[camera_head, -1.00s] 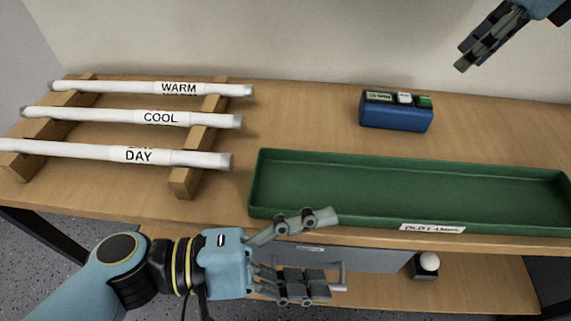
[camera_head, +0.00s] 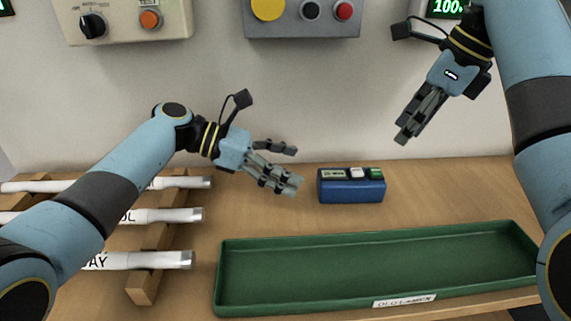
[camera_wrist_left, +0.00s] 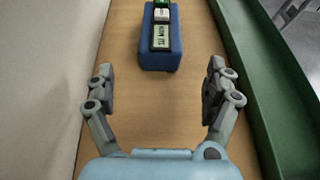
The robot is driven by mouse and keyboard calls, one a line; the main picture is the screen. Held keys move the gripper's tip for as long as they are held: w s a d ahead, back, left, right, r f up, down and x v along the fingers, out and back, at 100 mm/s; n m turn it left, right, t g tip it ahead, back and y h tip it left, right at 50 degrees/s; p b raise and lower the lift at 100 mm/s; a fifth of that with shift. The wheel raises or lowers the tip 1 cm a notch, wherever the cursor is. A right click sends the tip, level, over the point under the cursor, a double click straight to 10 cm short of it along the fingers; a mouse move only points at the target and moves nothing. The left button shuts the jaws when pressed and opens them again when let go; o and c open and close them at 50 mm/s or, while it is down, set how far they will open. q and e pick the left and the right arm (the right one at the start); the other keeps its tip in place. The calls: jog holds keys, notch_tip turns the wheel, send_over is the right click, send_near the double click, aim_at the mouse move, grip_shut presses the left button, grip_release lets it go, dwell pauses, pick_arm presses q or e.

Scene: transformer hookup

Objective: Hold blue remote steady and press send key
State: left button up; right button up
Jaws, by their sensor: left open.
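The blue remote (camera_head: 350,190) lies on the wooden bench behind the green tray. Its top has a small lettered display (camera_head: 333,173), a white key (camera_head: 357,172) and a green key (camera_head: 375,172). The lettering on the keys is too small to read. My left gripper (camera_head: 291,168) is open and empty, left of the remote and apart from it. In the left wrist view the remote (camera_wrist_left: 161,58) lies ahead, centred between the spread fingers (camera_wrist_left: 160,88). My right gripper (camera_head: 404,138) points down-left, above and right of the remote, fingers together, holding nothing.
The long green tray (camera_head: 380,297) runs along the bench front. A wooden rack (camera_head: 143,285) with white labelled tubes stands at the left. Wall boxes with a knob (camera_head: 93,26), an orange button (camera_head: 150,19) and a red button (camera_head: 344,11) hang above. The bench around the remote is clear.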

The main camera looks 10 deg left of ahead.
aim_at(336, 182)
pick_arm(q)
jog(key=x, duration=1)
jog(key=shift+d, duration=0.2)
jog(key=shift+c, duration=0.4)
jog(key=c, duration=1.3)
jog(key=shift+o, duration=0.2)
pick_arm(e)
grip_shut()
